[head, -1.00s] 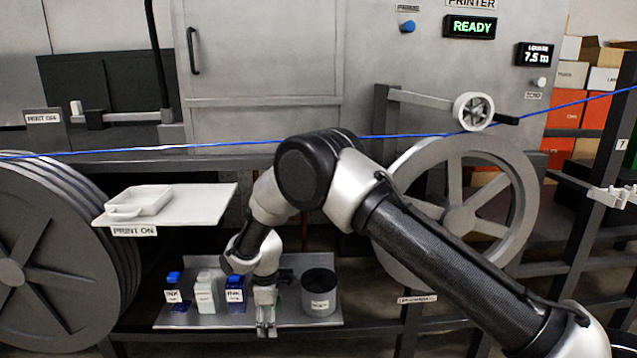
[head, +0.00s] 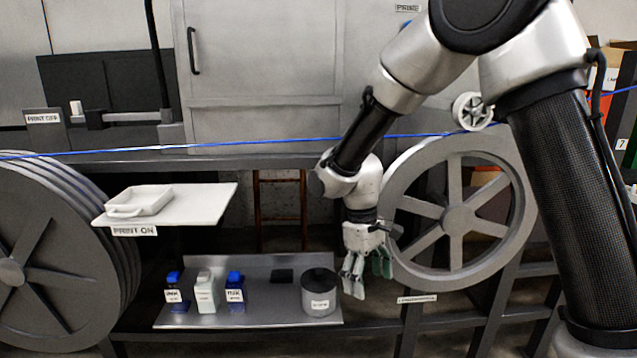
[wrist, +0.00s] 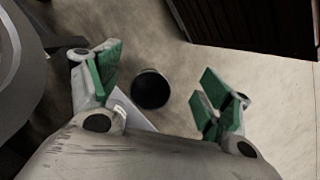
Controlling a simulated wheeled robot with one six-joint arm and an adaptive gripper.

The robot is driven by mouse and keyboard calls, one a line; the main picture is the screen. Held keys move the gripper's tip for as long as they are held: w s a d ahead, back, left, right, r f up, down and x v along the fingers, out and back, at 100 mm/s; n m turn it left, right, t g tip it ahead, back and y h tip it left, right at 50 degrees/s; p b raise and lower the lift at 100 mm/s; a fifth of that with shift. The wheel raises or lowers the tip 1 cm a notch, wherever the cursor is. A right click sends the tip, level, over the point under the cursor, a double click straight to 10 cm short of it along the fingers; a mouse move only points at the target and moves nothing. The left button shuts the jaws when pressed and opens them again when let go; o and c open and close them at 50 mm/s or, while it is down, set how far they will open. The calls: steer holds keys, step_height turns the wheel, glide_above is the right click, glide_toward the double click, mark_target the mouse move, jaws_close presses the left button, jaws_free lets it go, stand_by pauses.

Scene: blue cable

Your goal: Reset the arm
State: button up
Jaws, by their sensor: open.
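My gripper (head: 366,268) hangs fingers-down in the head view, just right of and above the dark round pot on the shelf. In the wrist view my gripper (wrist: 160,95) shows its green-padded fingers spread apart with nothing between them held. The dark pot (wrist: 151,88) shows below, between the fingers, at a distance. My arm comes in from the right of the head view, its elbow high at the top edge.
A metal shelf (head: 262,313) holds blue-capped bottles (head: 235,287), a pale bottle (head: 206,292) and the pot (head: 320,293). A blue cable (head: 255,145) runs across behind my arm. A spoked wheel (head: 457,215) stands close right of my gripper. A white tray (head: 140,201) sits left.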

steer(key=s+d+r+m+t, duration=0.3)
steer(key=s+d+r, duration=0.6)
steer(key=d, duration=0.3)
steer(key=s+d+r+m+t+y, duration=0.1)
steer(key=s+d+r+m+t, duration=0.2)
steer(key=s+d+r, duration=0.6)
steer(key=d+r+m, duration=0.1)
steer(key=d+m, duration=0.1)
steer(key=d, duration=0.2)
steer(key=shift+r, duration=0.3)
steer(key=shift+d, duration=0.1)
